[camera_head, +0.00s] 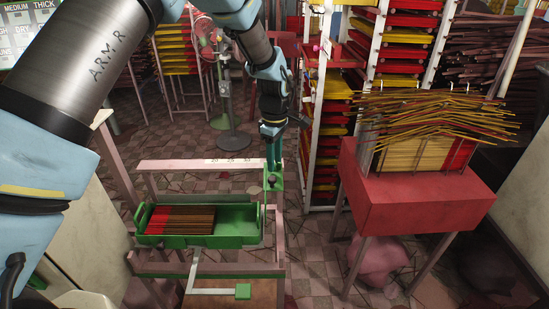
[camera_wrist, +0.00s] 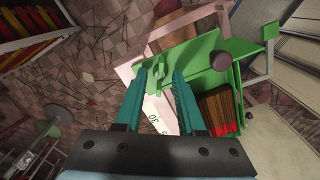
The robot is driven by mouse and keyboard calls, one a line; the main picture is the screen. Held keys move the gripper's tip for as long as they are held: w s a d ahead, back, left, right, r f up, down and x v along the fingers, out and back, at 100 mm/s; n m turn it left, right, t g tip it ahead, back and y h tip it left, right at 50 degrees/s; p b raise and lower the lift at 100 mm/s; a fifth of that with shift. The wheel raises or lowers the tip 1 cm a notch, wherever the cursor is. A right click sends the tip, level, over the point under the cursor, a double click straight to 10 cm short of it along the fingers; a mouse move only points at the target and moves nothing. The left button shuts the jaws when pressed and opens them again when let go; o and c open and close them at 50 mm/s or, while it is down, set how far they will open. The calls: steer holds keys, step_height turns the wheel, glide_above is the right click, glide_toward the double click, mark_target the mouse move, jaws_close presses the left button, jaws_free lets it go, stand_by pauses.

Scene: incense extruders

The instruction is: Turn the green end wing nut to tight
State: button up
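The green end plate (camera_head: 274,181) stands at the right end of the pink scale rail (camera_head: 185,165), with a dark round knob (camera_head: 271,180) on its front. In the wrist view, a small green wing-shaped piece, which looks like the wing nut (camera_wrist: 156,72), shows near the plate. My gripper (camera_head: 272,137) points down just above the end plate. Its two teal fingers (camera_wrist: 159,72) are apart, with the wing nut between or just beyond their tips. I cannot tell whether they touch it. In the head view the wing nut is not clear.
A green tray (camera_head: 236,220) holds red-tipped brown incense sticks (camera_head: 180,220) below. The dark knob also shows in the wrist view (camera_wrist: 221,62). A red table (camera_head: 415,200) with sticks and a tall stick rack (camera_head: 327,130) stand right. A fan (camera_head: 225,100) stands behind.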

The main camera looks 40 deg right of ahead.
jaws_close()
stand_by(0.3)
